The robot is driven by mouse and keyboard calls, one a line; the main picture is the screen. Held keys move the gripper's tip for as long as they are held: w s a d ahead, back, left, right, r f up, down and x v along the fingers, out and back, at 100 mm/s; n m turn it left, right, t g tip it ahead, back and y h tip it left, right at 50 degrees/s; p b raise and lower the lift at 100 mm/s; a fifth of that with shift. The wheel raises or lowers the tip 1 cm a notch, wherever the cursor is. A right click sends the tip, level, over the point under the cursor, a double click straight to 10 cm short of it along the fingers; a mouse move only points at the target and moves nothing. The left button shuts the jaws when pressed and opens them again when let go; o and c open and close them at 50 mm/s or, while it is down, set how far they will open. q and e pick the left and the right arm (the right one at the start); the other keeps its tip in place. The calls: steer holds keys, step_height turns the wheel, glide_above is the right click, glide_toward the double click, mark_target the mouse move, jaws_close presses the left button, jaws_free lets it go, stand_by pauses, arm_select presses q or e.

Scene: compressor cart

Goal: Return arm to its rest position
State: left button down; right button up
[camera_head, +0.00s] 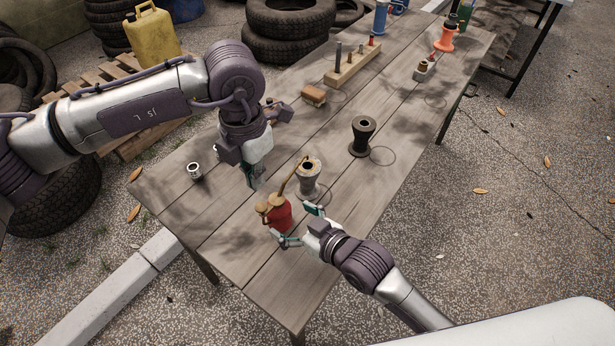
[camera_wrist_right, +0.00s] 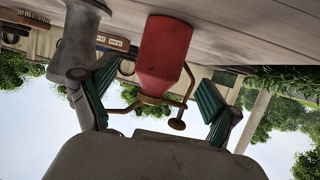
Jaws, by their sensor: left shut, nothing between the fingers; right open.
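A red oil can (camera_head: 279,215) with a brass spout and handle stands on the wooden table (camera_head: 262,262) near its front end. My right gripper (camera_head: 298,225) is open at the can's near right side. In the right wrist view the red can (camera_wrist_right: 163,55) shows between the spread green-padded fingers (camera_wrist_right: 156,82), with a gap to the right finger. My left gripper (camera_head: 251,180) is shut and empty, pointing down over the table behind and left of the can. Its fingertips are close to the tabletop; I cannot tell whether they touch.
A grey spool (camera_head: 309,184) stands just behind the can. A metal cup-like part (camera_head: 195,171) sits at the left edge. Tyres (camera_head: 290,22) lie beyond the table.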

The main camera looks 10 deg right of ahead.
steer(key=v, duration=0.6)
steer(key=shift+s+d, duration=0.15)
steer(key=shift+s, duration=0.05)
